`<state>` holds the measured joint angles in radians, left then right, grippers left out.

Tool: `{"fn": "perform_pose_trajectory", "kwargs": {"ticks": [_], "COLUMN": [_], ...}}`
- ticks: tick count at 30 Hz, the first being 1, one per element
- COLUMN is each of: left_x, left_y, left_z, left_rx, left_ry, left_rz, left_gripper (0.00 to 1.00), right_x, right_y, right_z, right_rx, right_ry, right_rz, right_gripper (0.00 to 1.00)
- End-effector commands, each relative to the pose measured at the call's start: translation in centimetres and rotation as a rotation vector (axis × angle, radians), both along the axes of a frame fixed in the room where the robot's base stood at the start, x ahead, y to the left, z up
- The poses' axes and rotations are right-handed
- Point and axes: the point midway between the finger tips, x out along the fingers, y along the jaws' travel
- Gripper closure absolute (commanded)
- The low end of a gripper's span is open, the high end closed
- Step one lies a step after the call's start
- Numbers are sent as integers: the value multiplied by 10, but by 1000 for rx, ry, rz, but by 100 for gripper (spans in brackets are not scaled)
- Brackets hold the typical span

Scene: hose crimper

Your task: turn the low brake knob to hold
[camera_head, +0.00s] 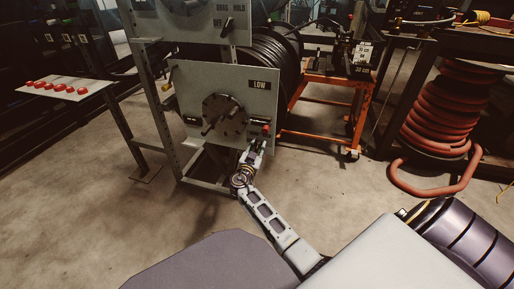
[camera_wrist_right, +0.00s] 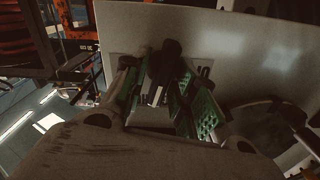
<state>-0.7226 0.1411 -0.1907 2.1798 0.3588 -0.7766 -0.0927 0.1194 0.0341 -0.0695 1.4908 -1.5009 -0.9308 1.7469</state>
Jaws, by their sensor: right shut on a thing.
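The low panel (camera_head: 185,95) is a pale plate on a metal frame, with a black LOW label (camera_head: 262,85). A dark round disc (camera_head: 224,112) with a handle is at its middle. My right gripper (camera_head: 257,146) is at the panel's lower right corner, just below a small red part (camera_head: 266,128). In the right wrist view, my right gripper (camera_wrist_right: 165,88) has its green-padded fingers shut on a dark knob (camera_wrist_right: 168,58), the low brake knob, in front of the pale plate. The knob's markings cannot be read. My left gripper is not in view.
A second panel (camera_head: 205,20) is above the low one. Black coiled hose (camera_head: 272,62) is behind it. An orange cart (camera_head: 325,95) stands to the right, then a red hose coil (camera_head: 440,115). A side shelf (camera_head: 60,85) holds several red pieces at left. Floor in front is clear.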

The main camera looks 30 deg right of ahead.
Motion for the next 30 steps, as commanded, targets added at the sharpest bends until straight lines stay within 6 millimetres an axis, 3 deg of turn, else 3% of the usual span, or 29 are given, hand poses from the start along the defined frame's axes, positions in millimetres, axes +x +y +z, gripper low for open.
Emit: {"fn": "perform_pose_trajectory", "kwargs": {"ticks": [13, 30], "left_x": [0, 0], "left_y": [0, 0], "left_z": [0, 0], "left_rx": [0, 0], "left_ry": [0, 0], "left_rz": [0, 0], "left_gripper": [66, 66], "right_x": [-1, -2], "right_y": [-1, -2], "right_z": [0, 0], "right_rx": [171, 206], "right_ry": [-202, -244], "right_rz": [0, -1], "right_gripper": [96, 96]}}
